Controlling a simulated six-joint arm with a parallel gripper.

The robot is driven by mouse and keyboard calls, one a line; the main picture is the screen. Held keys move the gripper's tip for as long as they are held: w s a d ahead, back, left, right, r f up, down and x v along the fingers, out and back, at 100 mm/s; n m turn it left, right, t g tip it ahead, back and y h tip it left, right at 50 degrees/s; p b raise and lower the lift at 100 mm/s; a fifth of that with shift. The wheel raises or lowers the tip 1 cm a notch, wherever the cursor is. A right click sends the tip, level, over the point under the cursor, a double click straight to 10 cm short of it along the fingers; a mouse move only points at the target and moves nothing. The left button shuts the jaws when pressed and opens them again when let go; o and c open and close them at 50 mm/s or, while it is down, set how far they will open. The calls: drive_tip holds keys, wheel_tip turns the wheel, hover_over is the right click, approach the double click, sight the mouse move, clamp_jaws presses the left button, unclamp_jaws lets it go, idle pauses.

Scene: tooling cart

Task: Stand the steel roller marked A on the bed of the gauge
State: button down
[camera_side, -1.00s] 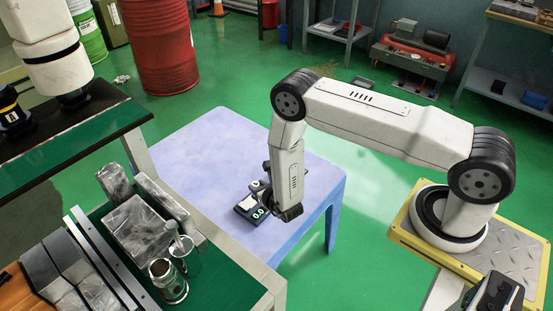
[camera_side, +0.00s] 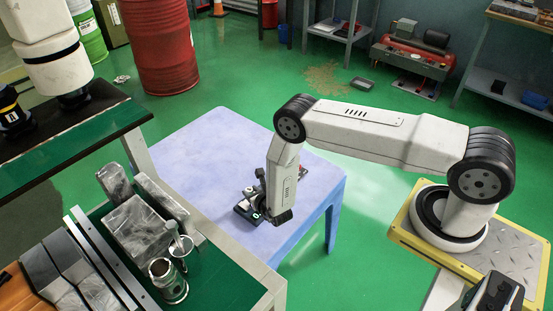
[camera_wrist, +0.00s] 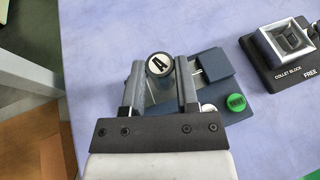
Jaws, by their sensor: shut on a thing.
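My gripper (camera_wrist: 161,84) is shut on the steel roller (camera_wrist: 160,64), whose round white end marked A faces the wrist camera between the two fingers. The dark blue gauge (camera_wrist: 219,63) lies below and beside the fingers on the table, with a green button at its near right. The fingers cover part of it. In the side view a dark device (camera_side: 243,212) sits by my gripper's lower end, partly hidden by my wrist. I cannot tell whether the roller's lower end touches the gauge bed.
A collet block (camera_wrist: 284,50) labelled FREE stands right of the gauge on the pale blue table (camera_side: 205,150). The table's far left part is clear. A green-topped cart (camera_side: 215,270) with metal blocks and a steel cup (camera_side: 168,283) stands at the front left.

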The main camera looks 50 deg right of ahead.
drive_tip(key=shift+f, duration=0.85)
drive_tip(key=shift+f, duration=0.1)
drive_tip(key=shift+c, duration=1.8)
unclamp_jaws()
drive_tip(key=shift+s, duration=0.1)
drive_tip(key=v, duration=1.2)
drive_tip(key=shift+d, duration=0.1)
